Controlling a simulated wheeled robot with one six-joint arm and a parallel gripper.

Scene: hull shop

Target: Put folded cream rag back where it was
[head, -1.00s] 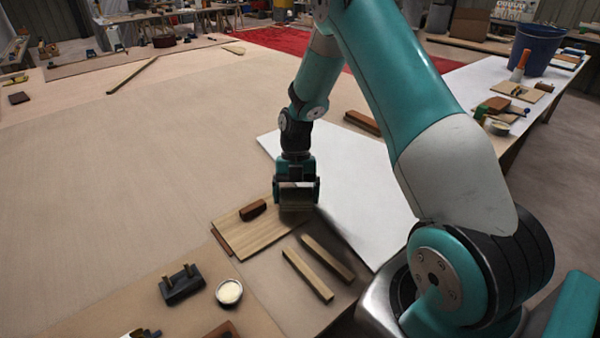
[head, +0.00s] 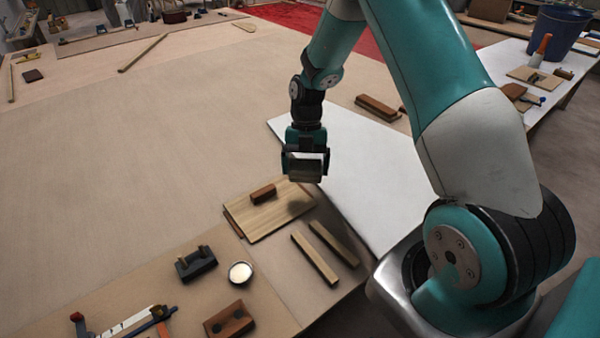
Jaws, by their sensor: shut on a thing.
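My gripper (head: 305,178) points down over the back right corner of a thin wooden board (head: 255,222). It is shut on a dull, tan-grey folded piece (head: 305,169), which looks like the folded cream rag in shade. The fingers and shadow hide part of it. The piece is held above the board, near the edge of a white sheet (head: 365,165). A dark shadow lies on the board's right end below it.
A brown block (head: 263,194) lies on the board. Two wooden strips (head: 315,258), (head: 334,243) lie in front of it. A black two-knobbed tool (head: 196,264), a small bowl of pale stuff (head: 240,273) and a brown block (head: 229,319) are nearer.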

